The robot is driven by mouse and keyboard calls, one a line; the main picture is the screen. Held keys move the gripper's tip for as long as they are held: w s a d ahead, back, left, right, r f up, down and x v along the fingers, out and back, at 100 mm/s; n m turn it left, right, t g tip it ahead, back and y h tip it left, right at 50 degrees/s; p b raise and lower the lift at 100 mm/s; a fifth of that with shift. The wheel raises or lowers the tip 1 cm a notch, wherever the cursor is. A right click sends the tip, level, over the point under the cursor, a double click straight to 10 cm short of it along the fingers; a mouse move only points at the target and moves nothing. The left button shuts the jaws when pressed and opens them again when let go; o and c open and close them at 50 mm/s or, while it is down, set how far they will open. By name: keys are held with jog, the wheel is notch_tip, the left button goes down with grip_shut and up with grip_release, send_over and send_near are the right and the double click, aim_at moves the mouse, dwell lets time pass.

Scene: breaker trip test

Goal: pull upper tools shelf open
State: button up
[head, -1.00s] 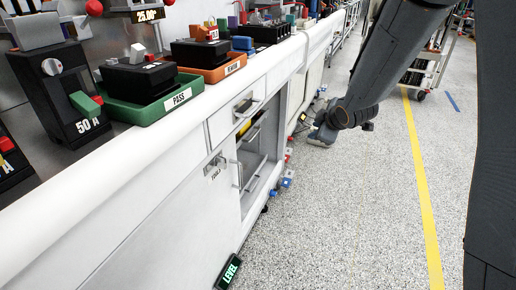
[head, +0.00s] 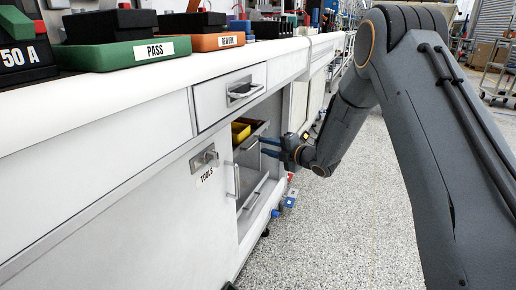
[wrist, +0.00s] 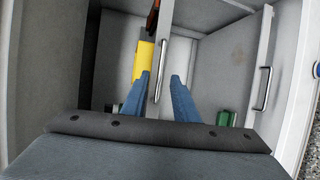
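The upper tools shelf (head: 251,157) is in the open cabinet bay under the bench, with a yellow item (head: 240,132) inside it. The yellow item also shows in the wrist view (wrist: 144,60). My gripper (head: 266,147) is at the shelf's front. In the wrist view, the shelf's bar handle (wrist: 164,66) lies between the two blue fingers of my gripper (wrist: 161,76). Gaps show on both sides of the handle, so the fingers are open around it. The lower shelf's handle (wrist: 262,88) is off to the right in the wrist view.
A shut drawer (head: 229,97) sits above the bay. A panel with a TOOLS label (head: 206,175) and latch stands left of it. Trays marked PASS (head: 110,56) and REWORK (head: 204,42) are on the bench.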

jog(key=b+x, duration=0.1)
jog(key=x, duration=0.4)
jog(key=shift+f, duration=0.1)
jog(key=shift+d, duration=0.1)
grip_shut()
dwell(1.2)
